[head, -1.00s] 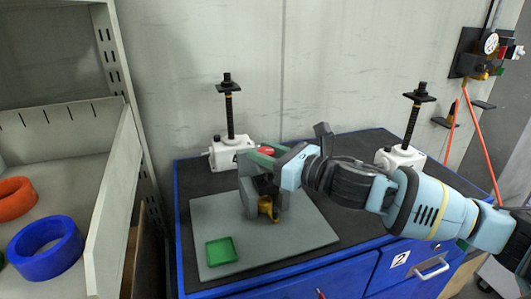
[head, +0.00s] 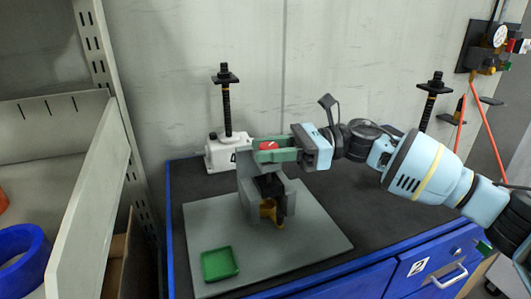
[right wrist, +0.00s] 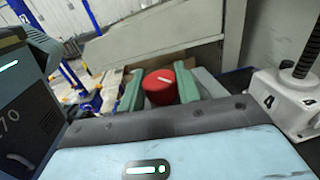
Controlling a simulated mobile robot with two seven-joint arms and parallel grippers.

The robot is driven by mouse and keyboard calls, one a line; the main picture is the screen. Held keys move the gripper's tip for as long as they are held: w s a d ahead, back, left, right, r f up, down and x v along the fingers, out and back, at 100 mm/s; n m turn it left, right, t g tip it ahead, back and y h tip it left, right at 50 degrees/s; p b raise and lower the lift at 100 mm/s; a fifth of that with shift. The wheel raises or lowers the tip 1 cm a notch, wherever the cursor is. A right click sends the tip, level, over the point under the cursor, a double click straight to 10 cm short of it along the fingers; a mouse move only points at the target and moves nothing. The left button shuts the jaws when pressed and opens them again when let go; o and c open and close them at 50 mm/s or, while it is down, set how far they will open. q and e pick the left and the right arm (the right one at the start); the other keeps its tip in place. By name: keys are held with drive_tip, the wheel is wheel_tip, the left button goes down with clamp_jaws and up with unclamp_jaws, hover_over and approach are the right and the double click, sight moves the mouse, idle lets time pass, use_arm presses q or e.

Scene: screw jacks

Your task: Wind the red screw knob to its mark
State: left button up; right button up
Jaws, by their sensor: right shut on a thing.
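The red screw knob (head: 267,145) sits at the top of a grey bracket (head: 247,187) on a grey plate (head: 320,235). My right gripper (head: 272,150) comes in from the right, shut on the knob with its green fingers either side. In the right wrist view the round red knob (right wrist: 158,90) shows between the green fingers, with a pale line on its top. A black block and a brass-coloured part (head: 270,210) sit below within the bracket. I cannot make out a mark on the fixture. My left gripper is not in view.
A green tray (head: 220,264) lies at the plate's front left. A white screw jack (head: 221,152) stands behind the bracket; another is partly hidden behind my right arm. A shelf (head: 85,205) stands left. The dark bench top is clear right of the plate.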

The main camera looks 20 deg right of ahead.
drive_tip(key=shift+a+f+n+g+b, duration=0.1)
drive_tip(key=shift+f+n+g+b, duration=0.55)
drive_tip(key=shift+g, duration=0.45)
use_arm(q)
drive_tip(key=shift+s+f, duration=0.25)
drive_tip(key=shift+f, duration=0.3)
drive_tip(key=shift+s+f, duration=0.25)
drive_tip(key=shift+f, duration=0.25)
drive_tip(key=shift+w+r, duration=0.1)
use_arm(e)
drive_tip(key=shift+r, duration=0.1)
drive_tip(key=o, duration=0.8)
drive_tip(key=shift+o, duration=0.9)
drive_tip(key=shift+r, duration=0.15)
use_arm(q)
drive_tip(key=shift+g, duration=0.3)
use_arm(e)
drive_tip(key=shift+r, duration=0.1)
